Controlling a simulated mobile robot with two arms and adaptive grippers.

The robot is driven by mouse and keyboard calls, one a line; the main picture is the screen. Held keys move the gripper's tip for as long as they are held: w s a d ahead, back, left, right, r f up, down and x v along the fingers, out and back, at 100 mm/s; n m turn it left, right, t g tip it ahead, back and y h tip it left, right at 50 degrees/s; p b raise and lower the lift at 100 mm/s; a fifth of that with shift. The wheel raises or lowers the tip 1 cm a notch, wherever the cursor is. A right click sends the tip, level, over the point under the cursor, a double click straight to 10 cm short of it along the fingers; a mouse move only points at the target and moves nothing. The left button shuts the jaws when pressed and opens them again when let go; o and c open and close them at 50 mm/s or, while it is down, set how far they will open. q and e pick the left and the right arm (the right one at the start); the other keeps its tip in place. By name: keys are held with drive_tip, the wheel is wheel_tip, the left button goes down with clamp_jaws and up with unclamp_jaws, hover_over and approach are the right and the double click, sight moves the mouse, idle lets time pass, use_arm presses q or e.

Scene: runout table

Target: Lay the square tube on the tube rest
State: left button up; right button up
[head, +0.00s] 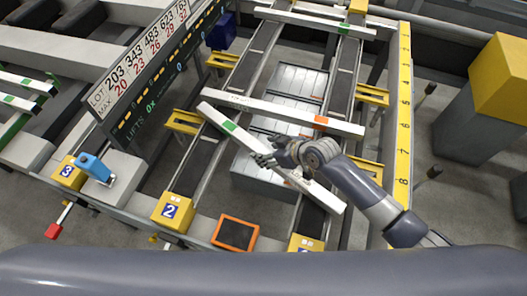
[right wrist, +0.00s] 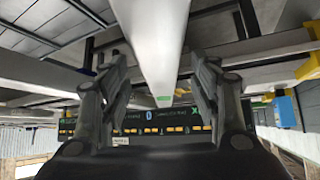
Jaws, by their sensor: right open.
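A white square tube (head: 250,142) with a green mark lies slanted across the two dark rails, its near right end lower in the picture. My right gripper (head: 280,153) is at the middle of this tube. In the right wrist view the open fingers (right wrist: 160,75) stand on either side of the tube (right wrist: 155,35), not closed on it. Another white tube (head: 270,106) with an orange mark lies across the rails just behind, and a third (head: 310,22) with a green mark lies farther back. Yellow brackets (head: 183,122) flank the rails; I cannot tell which part is the tube rest. My left gripper is not in view.
A dark sign board (head: 150,85) stands left of the rails. A yellow ruler strip (head: 404,120) runs along the right side. Yellow blocks (head: 172,211), an orange-framed panel (head: 236,233) and a blue-handled device (head: 95,168) are at the near edge. A yellow-topped post (head: 500,75) stands right.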

drive_tip(key=shift+x, duration=1.3)
clamp_jaws()
drive_tip(key=shift+w+r, duration=0.1)
drive_tip(key=shift+r, duration=0.15)
drive_tip(key=shift+r, duration=0.45)
drive_tip(key=shift+s+r+b, duration=0.2)
drive_tip(key=shift+r+b, duration=0.1)
drive_tip(key=shift+r, duration=0.25)
drive_tip(key=shift+s+r+b, duration=0.2)
drive_tip(key=shift+r+b, duration=0.05)
drive_tip(key=shift+r, duration=0.3)
drive_tip(key=s+r+b, duration=0.1)
drive_tip(key=s+b, duration=0.1)
drive_tip(key=s, duration=1.3)
drive_tip(key=shift+r, duration=0.35)
